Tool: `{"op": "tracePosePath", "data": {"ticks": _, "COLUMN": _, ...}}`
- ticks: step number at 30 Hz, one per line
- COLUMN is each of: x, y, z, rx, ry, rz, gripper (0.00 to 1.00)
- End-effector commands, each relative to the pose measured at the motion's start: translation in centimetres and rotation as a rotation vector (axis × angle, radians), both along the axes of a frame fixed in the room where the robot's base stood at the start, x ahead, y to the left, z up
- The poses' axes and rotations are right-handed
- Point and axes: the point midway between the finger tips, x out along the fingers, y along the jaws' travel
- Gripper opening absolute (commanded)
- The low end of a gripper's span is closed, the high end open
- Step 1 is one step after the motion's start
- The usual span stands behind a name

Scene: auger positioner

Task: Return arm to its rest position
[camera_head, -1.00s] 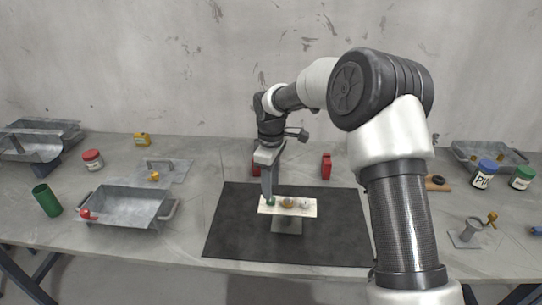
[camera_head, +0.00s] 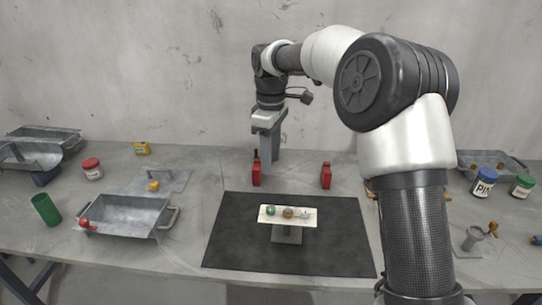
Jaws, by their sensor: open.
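My gripper (camera_head: 266,155) hangs from my raised arm, pointing down, above and behind the black mat (camera_head: 240,245). It is open, with nothing seen between its fingers. Below and in front of it, a small stand with a pale top plate (camera_head: 287,222) is upright on the mat. A green ball (camera_head: 271,210), a brownish-gold ball (camera_head: 288,212) and a whitish ball (camera_head: 305,214) sit in a row on the plate. My gripper is clear of them.
Two red objects (camera_head: 326,175) (camera_head: 256,172) stand behind the mat, the left one close to my gripper in the picture. A metal tray (camera_head: 125,215), green cup (camera_head: 46,209) and red-lidded jar (camera_head: 92,170) are left. Jars (camera_head: 484,184) and a metal tray (camera_head: 490,160) are right.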

Motion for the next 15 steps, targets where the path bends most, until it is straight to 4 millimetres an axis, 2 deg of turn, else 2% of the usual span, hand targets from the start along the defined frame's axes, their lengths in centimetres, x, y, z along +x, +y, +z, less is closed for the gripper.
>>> {"op": "tracePosePath", "data": {"ticks": 4, "x": -0.6, "y": -0.5, "z": 1.1, "rx": -0.006, "ry": -0.016, "rz": -0.023, "gripper": 0.41}}
{"op": "tracePosePath", "data": {"ticks": 8, "x": -2.9, "y": -2.4, "z": 4.5, "rx": -0.022, "ry": -0.07, "rz": -0.121, "gripper": 0.41}}
{"op": "tracePosePath", "data": {"ticks": 12, "x": -7.5, "y": -5.8, "z": 8.6, "rx": -0.028, "ry": -0.155, "rz": -0.304, "gripper": 0.41}}
{"op": "tracePosePath", "data": {"ticks": 15, "x": -11.3, "y": -8.3, "z": 10.8, "rx": -0.012, "ry": -0.217, "rz": -0.452, "gripper": 0.41}}
